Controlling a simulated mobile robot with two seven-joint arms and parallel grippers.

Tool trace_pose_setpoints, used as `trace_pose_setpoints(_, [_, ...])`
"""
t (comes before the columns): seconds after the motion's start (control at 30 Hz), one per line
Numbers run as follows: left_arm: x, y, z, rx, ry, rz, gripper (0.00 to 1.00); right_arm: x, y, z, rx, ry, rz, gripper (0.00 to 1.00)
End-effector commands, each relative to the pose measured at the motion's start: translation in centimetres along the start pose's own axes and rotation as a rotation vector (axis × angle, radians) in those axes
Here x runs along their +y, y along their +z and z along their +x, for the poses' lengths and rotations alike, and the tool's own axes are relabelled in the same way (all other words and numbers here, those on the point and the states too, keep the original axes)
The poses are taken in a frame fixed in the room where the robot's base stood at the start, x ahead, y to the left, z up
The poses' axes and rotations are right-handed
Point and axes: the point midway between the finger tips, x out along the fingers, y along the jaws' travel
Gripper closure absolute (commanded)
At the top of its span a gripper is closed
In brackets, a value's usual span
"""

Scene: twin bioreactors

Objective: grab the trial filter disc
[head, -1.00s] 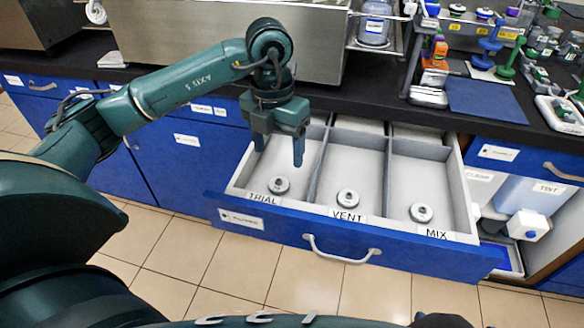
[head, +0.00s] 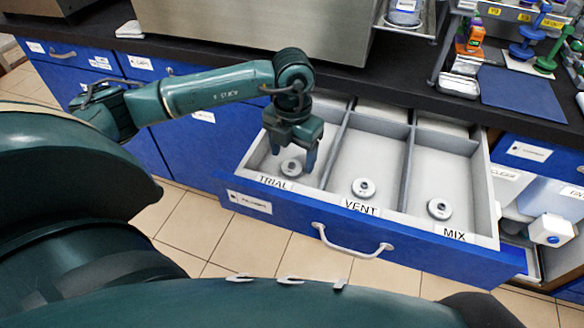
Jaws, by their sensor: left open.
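The trial filter disc (head: 291,167) is a small pale round disc with a dark centre. It lies on the floor of the left compartment, behind the TRIAL label (head: 273,183), in the open blue drawer (head: 290,222). My left gripper (head: 292,160) points down into that compartment, open, with its two blue fingers apart. In the picture the disc shows between the fingertips; I cannot tell how high above it they are. My right gripper is not in view.
Similar discs lie in the VENT compartment (head: 364,188) and the MIX compartment (head: 440,208). Grey dividers (head: 341,150) separate the compartments. The black counter edge (head: 400,92) runs behind the drawer, with a steel box (head: 250,40) on it.

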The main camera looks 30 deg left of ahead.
Motion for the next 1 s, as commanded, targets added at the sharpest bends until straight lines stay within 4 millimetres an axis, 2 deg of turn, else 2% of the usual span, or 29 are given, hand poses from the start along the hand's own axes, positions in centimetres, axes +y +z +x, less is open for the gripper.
trace_pose_setpoints(0.1, [0.1,-0.1,1.9,0.003,0.001,0.0,0.31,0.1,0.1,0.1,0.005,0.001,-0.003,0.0])
trace_pose_setpoints(0.2, [0.1,-0.1,2.6,0.001,0.0,0.001,0.31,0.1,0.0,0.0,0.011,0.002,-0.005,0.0])
trace_pose_setpoints(0.47, [0.1,-0.1,2.7,-0.001,0.0,0.001,0.32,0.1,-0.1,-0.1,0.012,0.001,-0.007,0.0])
trace_pose_setpoints(1.0, [0.1,-0.1,2.7,-0.001,0.0,0.001,0.76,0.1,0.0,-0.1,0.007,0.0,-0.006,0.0])
